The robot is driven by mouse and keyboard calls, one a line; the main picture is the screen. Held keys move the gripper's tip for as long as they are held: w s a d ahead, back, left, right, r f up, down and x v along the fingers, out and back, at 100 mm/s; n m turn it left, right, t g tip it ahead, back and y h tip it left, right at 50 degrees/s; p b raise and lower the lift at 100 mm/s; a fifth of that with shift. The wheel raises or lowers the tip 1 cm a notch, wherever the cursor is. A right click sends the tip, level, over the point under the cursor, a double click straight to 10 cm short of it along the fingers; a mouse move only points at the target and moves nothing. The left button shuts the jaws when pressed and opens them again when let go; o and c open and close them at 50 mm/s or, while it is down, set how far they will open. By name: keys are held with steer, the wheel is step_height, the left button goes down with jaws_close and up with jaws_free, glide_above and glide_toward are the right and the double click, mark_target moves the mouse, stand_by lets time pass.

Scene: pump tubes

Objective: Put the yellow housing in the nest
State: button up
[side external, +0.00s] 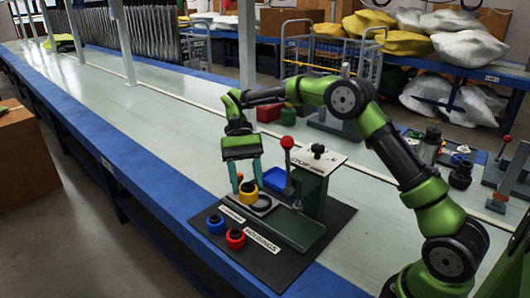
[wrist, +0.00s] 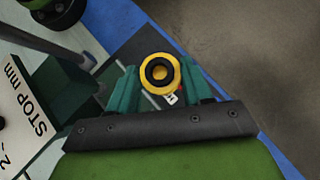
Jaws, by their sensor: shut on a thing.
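The yellow housing (side external: 248,197) is a short round piece with a dark centre. My gripper (side external: 248,183) points down and is shut on it, one teal finger on each side. In the wrist view my gripper (wrist: 158,88) has the yellow housing (wrist: 147,76) between its fingertips, seen end-on with a black ring inside. A pale round seat with a dark middle (side external: 263,203), which looks like the nest, is just right of the housing by the green fixture. The housing overlaps its left edge in the side view; I cannot tell whether they touch.
A blue housing (side external: 216,224) and a red housing (side external: 235,239) stand at the front of the dark mat (side external: 285,265). The belt at left is clear.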

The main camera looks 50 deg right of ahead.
steer(key=n+h, duration=0.1)
steer(key=n, duration=0.1)
steer(key=f+n+g+h, duration=0.1)
steer(key=n+h, duration=0.3)
steer(key=shift+s+d+f+n+g, duration=0.15)
steer(key=shift+d+f+n+g, duration=0.15)
steer(key=shift+f+n, duration=0.1)
steer(key=n+h, duration=0.2)
steer(key=n, duration=0.1)
steer(key=n+t+h, duration=0.1)
steer(key=n+h, duration=0.1)
steer(key=shift+d+f, duration=0.25)
steer(key=shift+f, duration=0.1)
steer(key=w+d+r+n+t+h, duration=0.1)
steer(key=w+d+n+t+h, duration=0.15)
steer(key=n+t, duration=0.4)
steer(key=w+d+n+t+h, duration=0.2)
steer(key=d+n+t, duration=0.2)
steer(key=n, duration=0.6)
step_height(320, 180, down, 9)
steer(key=shift+s+d, duration=0.1)
steer(key=shift+s, duration=0.05)
steer(key=shift+f, duration=0.1)
steer(key=o, duration=1.2)
